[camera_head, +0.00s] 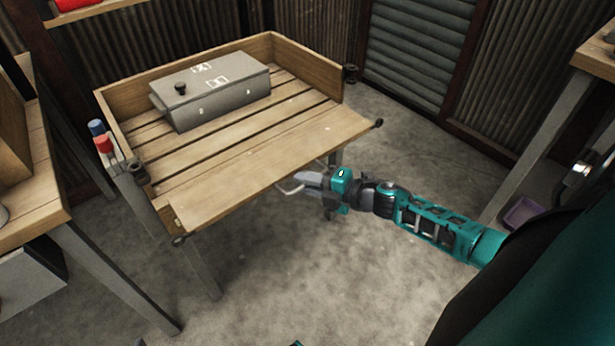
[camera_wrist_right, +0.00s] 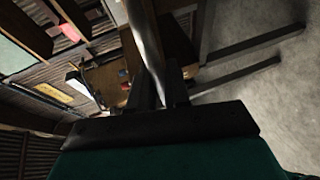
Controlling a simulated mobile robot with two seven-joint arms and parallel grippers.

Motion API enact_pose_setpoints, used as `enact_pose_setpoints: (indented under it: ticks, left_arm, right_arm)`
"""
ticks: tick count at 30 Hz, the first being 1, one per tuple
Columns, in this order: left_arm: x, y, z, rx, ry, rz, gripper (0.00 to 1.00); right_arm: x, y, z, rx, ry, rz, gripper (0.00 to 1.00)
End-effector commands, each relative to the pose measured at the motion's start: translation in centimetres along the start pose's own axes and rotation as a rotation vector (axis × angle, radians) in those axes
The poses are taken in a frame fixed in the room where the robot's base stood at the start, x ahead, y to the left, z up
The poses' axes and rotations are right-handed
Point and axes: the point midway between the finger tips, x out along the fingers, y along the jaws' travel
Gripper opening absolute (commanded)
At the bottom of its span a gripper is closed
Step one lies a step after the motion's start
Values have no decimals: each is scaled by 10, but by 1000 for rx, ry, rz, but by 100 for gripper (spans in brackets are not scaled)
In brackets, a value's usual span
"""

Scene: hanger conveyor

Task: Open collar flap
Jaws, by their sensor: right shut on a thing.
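The wooden collar (camera_head: 310,66) stands on a metal-legged table, with walls up at the back and sides. Its front flap (camera_head: 270,168) is swung outward and lies about level with the slatted floor; its exact angle is hard to tell. A pale metal handle (camera_head: 285,189) shows under the flap's outer edge. My right gripper (camera_head: 305,181) is shut on this handle, in front of and below the flap edge. In the right wrist view the handle (camera_wrist_right: 143,40) runs as a bright bar up from between the dark fingers (camera_wrist_right: 163,88). My left gripper is not in view.
A grey metal box (camera_head: 215,92) with a black knob sits on the slats inside the collar. Red and blue items (camera_head: 101,138) are at the left corner. Wooden tables stand at left and right. The concrete floor (camera_head: 290,270) in front is clear.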

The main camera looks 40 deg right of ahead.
Motion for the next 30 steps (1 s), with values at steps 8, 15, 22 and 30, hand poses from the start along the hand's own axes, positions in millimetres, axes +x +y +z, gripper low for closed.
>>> enact_pose_setpoints:
  ticks: [8,15,22,30]
  left_arm:
    - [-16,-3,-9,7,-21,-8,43]
    - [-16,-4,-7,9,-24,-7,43]
    - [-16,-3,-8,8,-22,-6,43]
    - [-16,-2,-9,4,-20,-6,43]
  right_arm:
    - [-2,25,0,9,0,-22,0]
    - [-1,24,0,8,-1,-21,0]
    - [-1,24,0,8,-1,-21,27]
    - [-2,24,0,9,-1,-22,38]
